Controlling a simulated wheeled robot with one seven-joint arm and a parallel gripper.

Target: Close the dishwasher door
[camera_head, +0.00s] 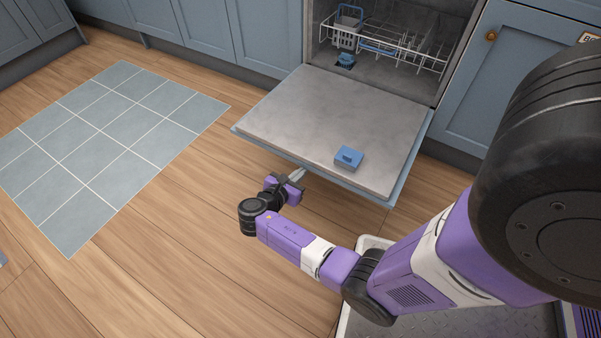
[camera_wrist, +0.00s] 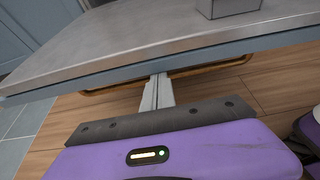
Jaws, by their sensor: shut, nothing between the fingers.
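The dishwasher door (camera_head: 335,125) hangs folded down, open and about level, its grey inner face up. A small blue dispenser block (camera_head: 349,157) sits on that face near the front edge. My gripper (camera_head: 298,174) is shut and empty at the door's front edge, left of its middle. In the wrist view the door (camera_wrist: 150,45) crosses the top, and the shut fingertips (camera_wrist: 158,82) reach to just under its edge. A wooden-toned handle bar (camera_wrist: 210,68) shows beneath the door there. I cannot tell whether the fingers touch the door or the bar.
The dishwasher interior (camera_head: 385,75) holds a white wire rack (camera_head: 410,50) with a cutlery basket (camera_head: 346,30). Blue cabinets (camera_head: 255,35) flank it. A tiled blue patch (camera_head: 110,140) lies on the wooden floor at left. Floor in front of the door is clear to the left.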

